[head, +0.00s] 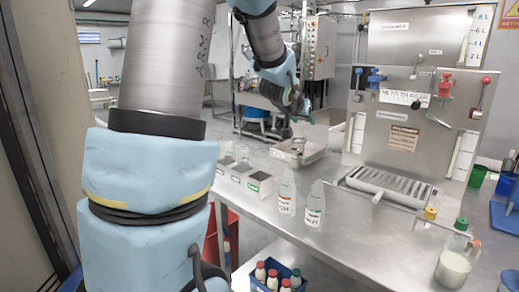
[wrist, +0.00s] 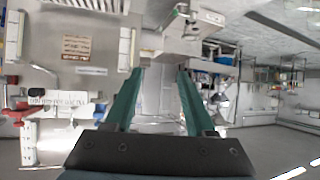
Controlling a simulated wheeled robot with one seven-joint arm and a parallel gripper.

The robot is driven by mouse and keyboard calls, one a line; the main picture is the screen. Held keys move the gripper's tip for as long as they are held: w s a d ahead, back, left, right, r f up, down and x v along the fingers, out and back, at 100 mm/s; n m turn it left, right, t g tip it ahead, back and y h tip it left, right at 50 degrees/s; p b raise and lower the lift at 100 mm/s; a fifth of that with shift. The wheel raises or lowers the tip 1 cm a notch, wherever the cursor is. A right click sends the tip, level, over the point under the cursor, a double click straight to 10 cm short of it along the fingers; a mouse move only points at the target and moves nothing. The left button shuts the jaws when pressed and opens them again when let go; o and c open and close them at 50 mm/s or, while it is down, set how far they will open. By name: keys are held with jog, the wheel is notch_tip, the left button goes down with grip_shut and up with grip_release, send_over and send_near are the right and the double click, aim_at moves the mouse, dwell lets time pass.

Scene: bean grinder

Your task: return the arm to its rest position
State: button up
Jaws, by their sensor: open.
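My arm rises in a blue and grey column at the left of the head view and reaches forward over the back of the counter. My gripper (head: 302,112) is small and partly hidden at the end of the arm, near a metal tray (head: 298,155). In the wrist view my gripper (wrist: 162,75) shows two green fingers standing well apart, with nothing between them. The wrist picture is turned upside down, with the machine front at its upper left.
A steel machine (head: 412,110) with coloured valve handles stands at the back right. Two clear bottles (head: 287,193) (head: 314,205) stand on the steel counter (head: 350,240). A blue crate (head: 258,286) holds small bottles at the front. A jar of white liquid (head: 454,268) stands at the right.

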jog(key=s+a+f+n+g+y, duration=0.25)
jog(key=s+a+f, duration=0.4)
jog(key=a, duration=0.35)
jog(key=s+a+f+n+g+y, duration=0.1)
jog(key=s+a+f+g, duration=0.2)
jog(key=s, duration=0.6)
jog(key=s+a+f+g+y, duration=0.1)
jog(key=s+a+f+g, duration=0.2)
jog(key=s+a+f, duration=0.3)
jog(key=s, duration=0.3)
jog(key=shift+s+a+f+n+g, duration=0.2)
jog(key=shift+a+n+g, duration=0.1)
jog(key=shift+n+g, duration=0.05)
